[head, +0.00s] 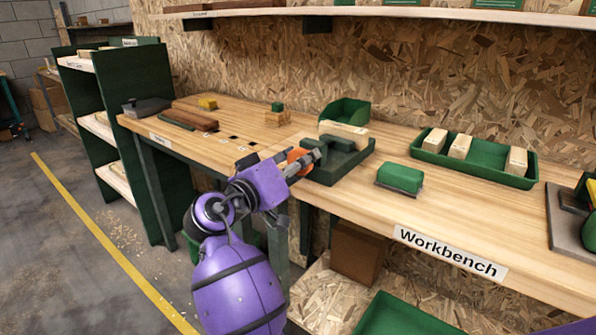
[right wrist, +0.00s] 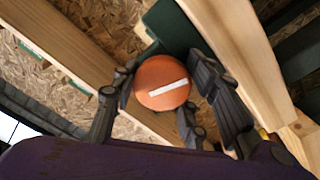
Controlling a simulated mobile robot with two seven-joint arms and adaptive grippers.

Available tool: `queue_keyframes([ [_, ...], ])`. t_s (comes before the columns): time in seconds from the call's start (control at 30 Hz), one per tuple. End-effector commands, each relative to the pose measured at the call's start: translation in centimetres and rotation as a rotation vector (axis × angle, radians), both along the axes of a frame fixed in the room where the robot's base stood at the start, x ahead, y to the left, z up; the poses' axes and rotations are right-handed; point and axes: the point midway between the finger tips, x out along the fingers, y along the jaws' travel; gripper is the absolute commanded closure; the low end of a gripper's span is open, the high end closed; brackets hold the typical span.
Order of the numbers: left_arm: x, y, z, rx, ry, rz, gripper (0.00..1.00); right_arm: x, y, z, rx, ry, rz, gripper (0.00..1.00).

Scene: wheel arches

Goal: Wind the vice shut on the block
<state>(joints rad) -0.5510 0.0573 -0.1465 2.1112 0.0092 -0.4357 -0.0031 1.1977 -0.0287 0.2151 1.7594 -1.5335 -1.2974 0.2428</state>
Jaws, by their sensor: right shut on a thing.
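The dark green vice (head: 347,164) sits at the front edge of the workbench. A pale wooden block (head: 345,134) is at the vice's jaws; I cannot tell whether any gap is left beside it. The vice's round orange knob (head: 294,155) faces the front left. In the right wrist view the knob (right wrist: 162,95) shows face-on with a white line, slightly tilted. My right gripper (head: 302,162) is shut on the knob, its fingers around the rim; this shows in the right wrist view (right wrist: 163,85). My left gripper is not in view.
A green brush-like block (head: 400,179) lies right of the vice. A green tray (head: 430,155) with pale blocks is further right, and a green bin (head: 346,112) stands behind. Brown wooden pieces (head: 195,117) lie at the left. A shelf (head: 420,10) runs above.

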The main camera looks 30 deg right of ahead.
Motion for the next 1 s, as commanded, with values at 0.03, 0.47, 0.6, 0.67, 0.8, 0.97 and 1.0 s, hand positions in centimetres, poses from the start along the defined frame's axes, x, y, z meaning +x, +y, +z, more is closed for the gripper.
queue_keyframes([
  [0.03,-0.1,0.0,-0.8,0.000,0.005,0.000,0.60,0.0,-0.1,-0.2,0.014,-0.046,-0.003,0.85],
  [0.47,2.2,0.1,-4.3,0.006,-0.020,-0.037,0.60,-0.1,-0.1,-0.5,0.172,-0.420,-0.003,0.85],
  [0.6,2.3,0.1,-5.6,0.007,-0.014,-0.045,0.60,-0.1,-0.1,-0.6,0.221,-0.535,-0.003,0.85],
  [0.67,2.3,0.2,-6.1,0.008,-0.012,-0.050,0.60,-0.1,-0.1,-0.6,0.239,-0.580,-0.003,0.85],
  [0.8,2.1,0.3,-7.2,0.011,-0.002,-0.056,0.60,-0.1,-0.1,-0.6,0.279,-0.675,-0.004,0.85],
  [0.97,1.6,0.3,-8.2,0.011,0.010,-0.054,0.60,-0.1,-0.1,-0.7,0.314,-0.755,-0.005,0.85],
  [1.0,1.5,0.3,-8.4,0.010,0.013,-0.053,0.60,-0.1,-0.1,-0.7,0.321,-0.772,-0.006,0.85],
])
